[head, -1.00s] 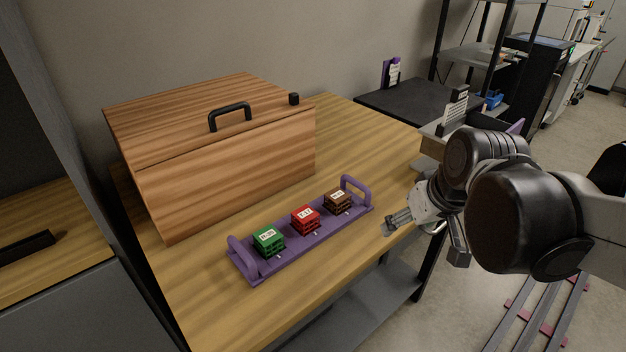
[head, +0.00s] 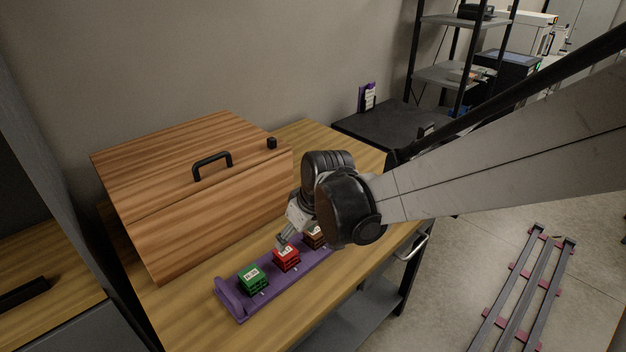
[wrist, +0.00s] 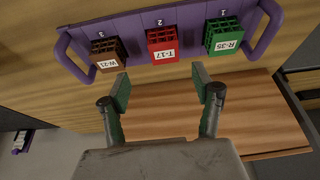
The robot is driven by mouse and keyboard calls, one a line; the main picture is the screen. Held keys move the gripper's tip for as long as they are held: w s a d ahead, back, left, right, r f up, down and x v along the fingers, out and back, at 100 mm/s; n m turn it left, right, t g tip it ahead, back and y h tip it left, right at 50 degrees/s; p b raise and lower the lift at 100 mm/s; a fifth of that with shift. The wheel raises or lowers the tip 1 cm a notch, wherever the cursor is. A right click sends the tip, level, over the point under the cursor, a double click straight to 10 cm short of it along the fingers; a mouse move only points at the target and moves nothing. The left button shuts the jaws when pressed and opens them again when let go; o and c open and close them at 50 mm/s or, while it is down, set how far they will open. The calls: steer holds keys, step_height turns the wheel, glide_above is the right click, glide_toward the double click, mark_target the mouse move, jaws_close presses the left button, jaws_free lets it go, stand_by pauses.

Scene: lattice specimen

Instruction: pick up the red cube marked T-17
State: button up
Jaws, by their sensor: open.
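The red cube (head: 286,258) marked T-17 sits in the middle of the purple tray (head: 237,308), between the green cube (head: 252,279) and the brown cube (head: 314,236). In the wrist view the red cube (wrist: 162,45) stands at slot 2, with its label upside down. My gripper (head: 283,243) is at the red cube's far side in the head view, partly overlapping it. In the wrist view my gripper (wrist: 158,82) is open and empty, its fingertips apart and below the red cube in the picture. I cannot tell its height above the tray.
The wrist view shows the green cube (wrist: 222,36) marked R-35 and the brown cube (wrist: 106,55) marked W-21 on either side. A wooden box (head: 215,215) with a black handle stands behind the tray. Bare wooden table (head: 190,318) lies in front.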

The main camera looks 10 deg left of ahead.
mark_target(286, 252)
steer(key=x, duration=0.4)
steer(key=shift+f, duration=0.3)
steer(key=shift+s+a+x, duration=0.1)
steer(key=shift+a+x, duration=0.05)
steer(key=shift+x, duration=1.2)
steer(key=shift+s+a+x, duration=0.1)
steer(key=shift+x, duration=1.25)
steer(key=c, duration=1.2)
steer(key=shift+r+p, duration=0.15)
steer(key=shift+p, duration=0.15)
steer(key=shift+c, duration=0.2)
